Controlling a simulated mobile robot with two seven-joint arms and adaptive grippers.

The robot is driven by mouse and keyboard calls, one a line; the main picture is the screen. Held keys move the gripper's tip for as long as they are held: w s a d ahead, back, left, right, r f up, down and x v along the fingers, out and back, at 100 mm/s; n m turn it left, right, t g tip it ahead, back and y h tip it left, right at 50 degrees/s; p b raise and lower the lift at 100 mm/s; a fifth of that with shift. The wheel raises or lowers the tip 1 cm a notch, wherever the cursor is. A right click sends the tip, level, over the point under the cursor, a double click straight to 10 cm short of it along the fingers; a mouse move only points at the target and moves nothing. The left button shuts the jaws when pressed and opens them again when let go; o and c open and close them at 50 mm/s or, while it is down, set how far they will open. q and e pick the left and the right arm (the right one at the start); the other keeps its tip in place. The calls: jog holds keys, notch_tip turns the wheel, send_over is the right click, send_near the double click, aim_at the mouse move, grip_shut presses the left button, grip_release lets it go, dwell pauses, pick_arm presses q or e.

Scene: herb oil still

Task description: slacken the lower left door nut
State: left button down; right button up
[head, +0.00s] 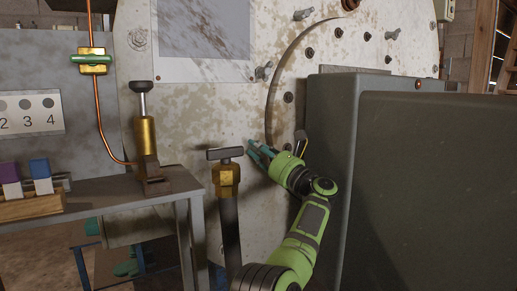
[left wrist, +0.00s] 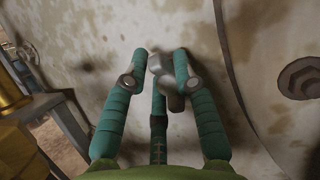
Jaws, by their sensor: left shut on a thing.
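My left gripper (head: 258,152) reaches the pale, stained metal face of the still, just left of the curved dark seam. In the left wrist view its teal fingers (left wrist: 160,56) are closed around a grey metal wing nut (left wrist: 166,82). This appears to be the lower left door nut. The nut is hidden behind the fingers in the head view. Another wing nut (head: 263,71) sits higher on the same face, and one more (head: 303,14) is near the top. My right gripper is not in view.
A dark grey cabinet (head: 334,130) stands close to the right of my arm. A brass-headed upright valve (head: 226,180) with a T-handle stands just left of it. A metal bench (head: 110,190) holds a brass cylinder (head: 146,135). A hex bolt (left wrist: 302,78) shows in the left wrist view.

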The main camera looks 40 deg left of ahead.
pick_arm(q)
jog(key=shift+f, duration=0.15)
jog(key=c, duration=0.9)
grip_release()
jog(key=shift+d, duration=0.1)
jog(key=v, duration=1.1)
jog(key=shift+d+f, duration=0.1)
jog(key=shift+d, duration=0.3)
